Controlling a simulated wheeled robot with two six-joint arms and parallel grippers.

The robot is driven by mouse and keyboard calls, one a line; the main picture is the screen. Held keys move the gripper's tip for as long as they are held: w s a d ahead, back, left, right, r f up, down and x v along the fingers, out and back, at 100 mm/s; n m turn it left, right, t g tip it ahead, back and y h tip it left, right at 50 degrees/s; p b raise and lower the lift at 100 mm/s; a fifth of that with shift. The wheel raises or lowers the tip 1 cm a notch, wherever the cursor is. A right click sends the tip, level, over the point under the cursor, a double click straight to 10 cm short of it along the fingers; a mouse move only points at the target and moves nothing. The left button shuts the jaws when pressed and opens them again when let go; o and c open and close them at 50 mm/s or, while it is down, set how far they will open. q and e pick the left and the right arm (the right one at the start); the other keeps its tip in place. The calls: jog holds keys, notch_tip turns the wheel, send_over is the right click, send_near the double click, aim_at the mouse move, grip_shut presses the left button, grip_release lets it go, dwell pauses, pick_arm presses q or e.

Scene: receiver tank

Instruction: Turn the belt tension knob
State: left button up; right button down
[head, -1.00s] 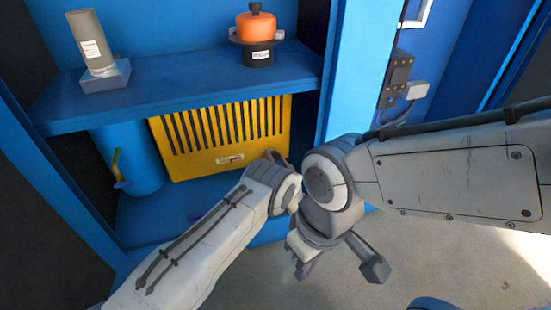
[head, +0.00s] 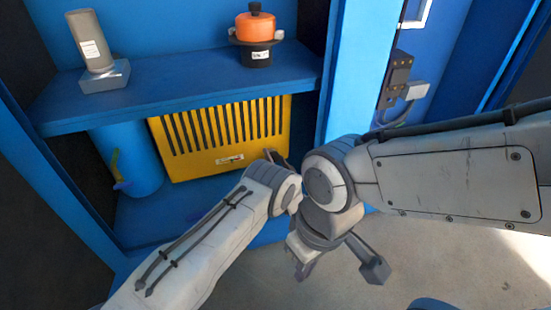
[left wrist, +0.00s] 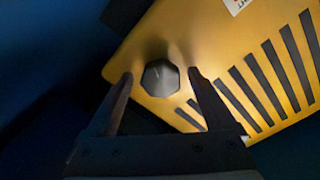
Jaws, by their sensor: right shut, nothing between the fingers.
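A dark, many-sided knob (left wrist: 161,78) sits on the yellow panel of the tank's housing (left wrist: 225,55). In the left wrist view my left gripper (left wrist: 160,75) is open, with one finger on each side of the knob and a small gap at both sides. In the head view the yellow housing (head: 188,165) stands under the shelf, and my left gripper (head: 273,157) is at its lower right, mostly hidden by my wrist. The knob is hidden there. My right gripper (head: 338,267) hangs low over the floor, away from the housing, holding nothing.
The blue shelf (head: 180,88) above bears a grey cylinder (head: 90,42) on a block and an orange-topped part (head: 256,30). A blue tank (head: 130,155) stands left of the housing. A blue post (head: 350,75) rises at the right. The grey floor (head: 430,245) is open.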

pick_arm(q)
jog(key=shift+s+r, duration=0.1)
jog(key=shift+s, duration=0.15)
jog(key=p+v, duration=0.5)
jog(key=v, duration=0.5)
